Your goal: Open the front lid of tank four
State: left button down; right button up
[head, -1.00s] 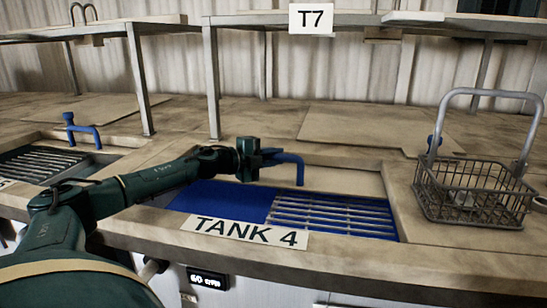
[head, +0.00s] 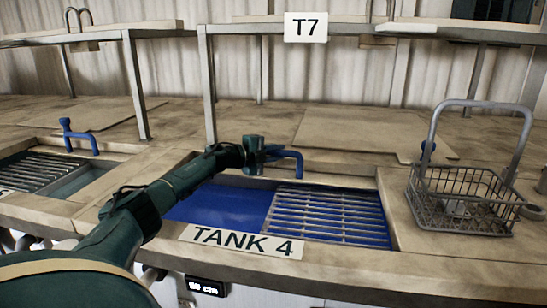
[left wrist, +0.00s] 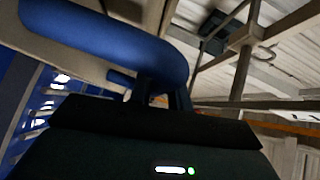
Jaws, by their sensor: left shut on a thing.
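Tank 4 (head: 393,222), marked by a white "TANK 4" label (head: 241,242), is a sunken basin in the worktop. Its left part shows a plain blue surface (head: 218,208) and its right part a metal grille (head: 328,216) over blue. A blue bent bar (head: 286,154) stands at its back edge. My left gripper (head: 256,156) is shut on this blue bar, which also fills the upper left of the left wrist view (left wrist: 110,38). The fingers hide part of the bar. I cannot tell which part is the front lid. My right gripper is out of view.
A wire basket (head: 462,205) with a tall handle stands right of the tank. A flat board (head: 355,133) lies on the worktop behind. A neighbouring tank with a grille (head: 35,172) and a blue bar (head: 80,136) is at left. A shelf with a T7 sign (head: 305,27) stands behind.

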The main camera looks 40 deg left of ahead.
pick_arm(q)
jog(key=shift+w+a, duration=0.3)
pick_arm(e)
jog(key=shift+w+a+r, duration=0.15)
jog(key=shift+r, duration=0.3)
pick_arm(q)
jog(key=c, duration=1.3)
grip_release()
jog(key=shift+d, duration=0.1)
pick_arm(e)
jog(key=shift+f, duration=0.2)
